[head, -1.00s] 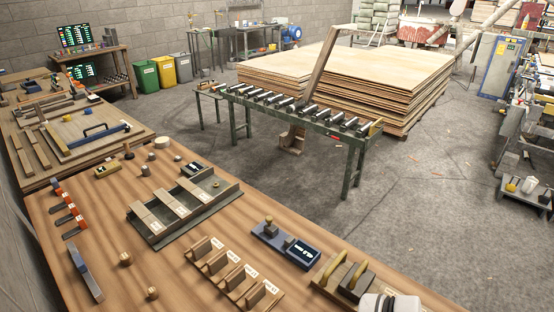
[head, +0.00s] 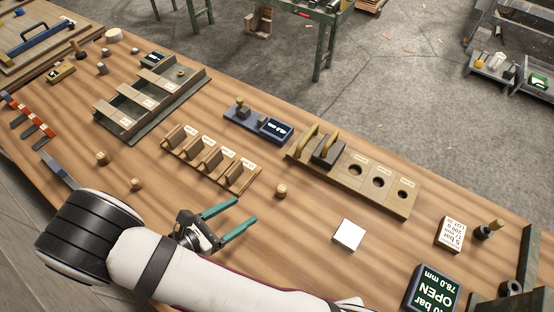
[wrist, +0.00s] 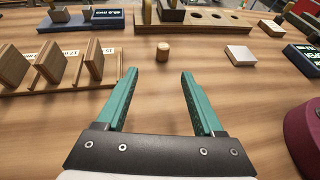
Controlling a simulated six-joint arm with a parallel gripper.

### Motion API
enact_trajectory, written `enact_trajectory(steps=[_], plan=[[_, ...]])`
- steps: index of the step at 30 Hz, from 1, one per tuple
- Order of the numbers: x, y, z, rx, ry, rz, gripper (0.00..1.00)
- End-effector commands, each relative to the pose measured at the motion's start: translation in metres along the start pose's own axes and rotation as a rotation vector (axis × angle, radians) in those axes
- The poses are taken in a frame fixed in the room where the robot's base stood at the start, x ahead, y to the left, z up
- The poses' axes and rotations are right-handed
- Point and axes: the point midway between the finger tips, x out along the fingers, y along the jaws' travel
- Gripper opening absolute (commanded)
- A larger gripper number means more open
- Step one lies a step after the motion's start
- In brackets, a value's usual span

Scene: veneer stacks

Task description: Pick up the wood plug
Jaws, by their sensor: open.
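A small light-brown wood plug (head: 281,191) stands on the bench to the right of the slotted holder. In the wrist view the wood plug (wrist: 162,52) is ahead of my gripper (wrist: 159,75), roughly centred between the teal fingers and beyond their tips. In the head view my gripper (head: 247,209) is open and empty, left of and nearer than that plug. Two similar wooden pieces (head: 102,158) and (head: 136,184) sit on the bench farther left.
The slotted holder (head: 210,160) with upright wood pieces is left of the plug. Behind is a blue device (head: 259,123); at right is a wooden block with round holes (head: 403,205). A white square (head: 348,235) lies right of the plug. Bare bench surrounds the plug.

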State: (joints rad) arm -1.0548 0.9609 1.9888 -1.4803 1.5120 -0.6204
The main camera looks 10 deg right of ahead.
Motion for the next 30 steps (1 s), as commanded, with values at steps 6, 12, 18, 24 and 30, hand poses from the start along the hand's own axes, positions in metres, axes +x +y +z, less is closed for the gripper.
enact_trajectory(steps=[6, 12, 18, 24, 30], plan=[[0.062, -0.003, 0.000, -0.001, 0.000, -0.010, 0.69], [0.097, -0.003, 0.000, 0.002, 0.001, -0.007, 0.69], [0.134, -0.009, -0.001, 0.002, 0.002, -0.011, 0.69], [0.151, -0.007, -0.001, 0.002, 0.002, -0.007, 0.69], [0.150, -0.007, -0.001, 0.003, 0.002, -0.007, 0.58]])
